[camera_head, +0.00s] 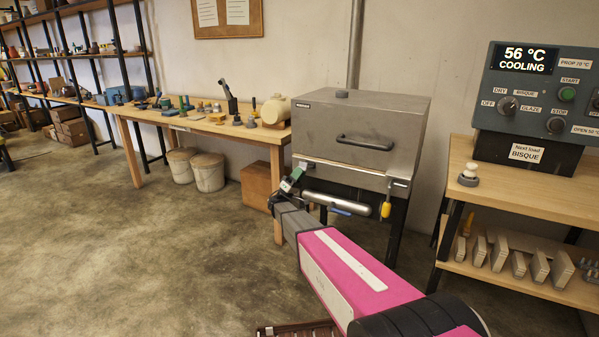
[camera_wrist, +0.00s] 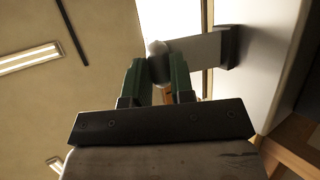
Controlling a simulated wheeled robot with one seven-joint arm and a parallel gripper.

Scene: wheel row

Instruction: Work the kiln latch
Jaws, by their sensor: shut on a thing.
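The kiln (camera_head: 360,120) is a grey metal box on dark legs, with its lid down and a dark bar handle (camera_head: 365,142) on the front. My gripper (camera_head: 289,184) is at the kiln's lower left front corner. In the wrist view my gripper (camera_wrist: 158,68) has its green fingers shut on the rounded end of the latch (camera_wrist: 190,50). The latch is a flat grey bar running right to a dark bracket (camera_wrist: 230,47) on the kiln wall. In the head view my gripper largely hides the latch.
A control panel (camera_head: 540,95) at the right reads 56 °C COOLING, with an OPEN 50 °C label.

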